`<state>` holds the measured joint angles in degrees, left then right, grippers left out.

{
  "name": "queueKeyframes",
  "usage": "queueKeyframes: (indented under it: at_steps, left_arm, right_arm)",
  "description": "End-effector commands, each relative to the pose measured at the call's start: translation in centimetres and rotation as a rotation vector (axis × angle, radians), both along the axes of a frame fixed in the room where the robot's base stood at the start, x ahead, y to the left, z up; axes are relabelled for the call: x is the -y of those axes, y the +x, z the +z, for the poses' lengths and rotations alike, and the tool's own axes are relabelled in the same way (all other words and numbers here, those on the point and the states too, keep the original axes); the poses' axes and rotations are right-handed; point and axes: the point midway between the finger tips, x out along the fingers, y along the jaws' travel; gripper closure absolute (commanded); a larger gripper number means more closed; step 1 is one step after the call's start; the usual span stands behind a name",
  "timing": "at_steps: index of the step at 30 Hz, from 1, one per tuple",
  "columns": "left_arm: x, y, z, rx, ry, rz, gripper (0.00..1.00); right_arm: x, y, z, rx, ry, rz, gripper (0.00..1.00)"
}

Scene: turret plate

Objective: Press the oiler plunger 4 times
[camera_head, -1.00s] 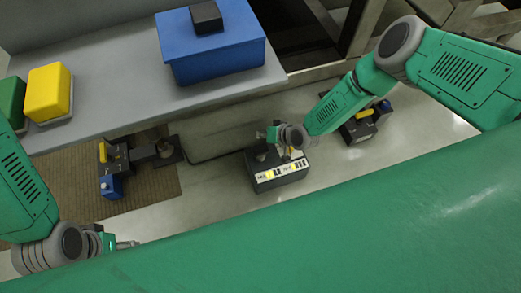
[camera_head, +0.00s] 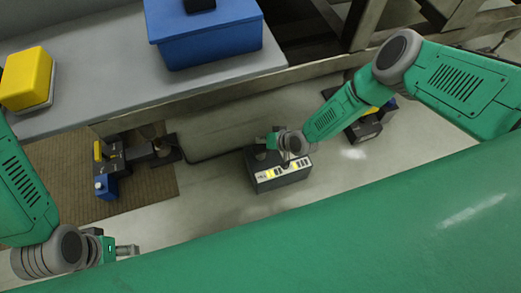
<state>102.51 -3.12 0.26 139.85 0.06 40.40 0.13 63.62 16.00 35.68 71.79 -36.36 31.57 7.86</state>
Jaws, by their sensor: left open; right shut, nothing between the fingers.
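A dark box (camera_head: 283,178) with a white and yellow label strip on its front edge stands on the pale floor at centre. It may be the oiler, but I cannot tell for sure. My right gripper (camera_head: 268,146) is shut and empty, right over the top of this box. The gripper and wrist hide part of the box top, so no plunger shows clearly, and I cannot tell whether they touch. My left gripper (camera_head: 128,250) is open and empty at the lower left, well away from the box.
A dark device with yellow and blue parts (camera_head: 108,172) sits on a brown mat (camera_head: 150,188) at left. Another dark device (camera_head: 364,131) stands right of centre, partly behind my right arm. A grey bench (camera_head: 110,98) carries a blue box (camera_head: 208,42) and a yellow block (camera_head: 26,80).

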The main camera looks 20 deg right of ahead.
Motion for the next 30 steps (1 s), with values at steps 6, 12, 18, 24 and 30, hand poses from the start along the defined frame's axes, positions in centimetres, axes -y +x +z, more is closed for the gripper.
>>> queueKeyframes:
  at_steps: [6,12,18,24,30]
  left_arm:
    - [0.0,0.0,-2.8,0.0,0.0,0.0,0.45]
    - [0.0,0.0,-2.9,0.0,0.0,0.0,0.45]
    - [0.0,0.0,-2.9,0.0,0.0,0.0,0.45]
    - [0.0,0.0,-2.9,0.0,0.0,0.0,0.45]
    - [0.0,0.0,-2.9,0.0,0.0,0.0,0.45]
  right_arm:
    - [0.0,0.0,-2.6,0.0,-0.001,0.002,1.0]
    - [-0.1,0.0,-2.7,0.0,-0.001,0.001,1.0]
    - [0.0,0.0,-2.7,0.0,-0.001,0.001,1.0]
    - [0.0,0.0,-2.7,0.0,-0.001,-0.001,1.0]
    - [0.0,0.0,-2.7,0.0,-0.001,-0.001,1.0]
